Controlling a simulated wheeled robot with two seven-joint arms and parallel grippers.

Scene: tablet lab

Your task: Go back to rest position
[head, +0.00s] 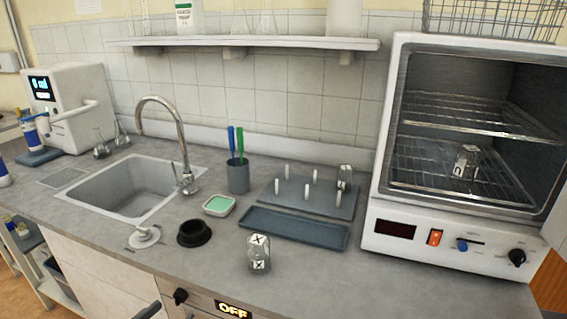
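Neither of my grippers shows in the head view. A small clear beaker with black X marks (259,253) stands upright on the counter near the front edge. A similar marked beaker (345,176) is at the back right of the grey peg rack (325,202), seemingly on a peg. Another marked beaker (466,161) stands on the lower wire shelf inside the open oven (395,228).
A sink (95,200) with a tall faucet (168,104) is at left. A blue-grey tray (295,228), green sponge dish (218,205), black round holder (194,233) and brush cup (238,178) occupy mid-counter. A dispenser (75,95) stands far left. A wall shelf (250,43) hangs above.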

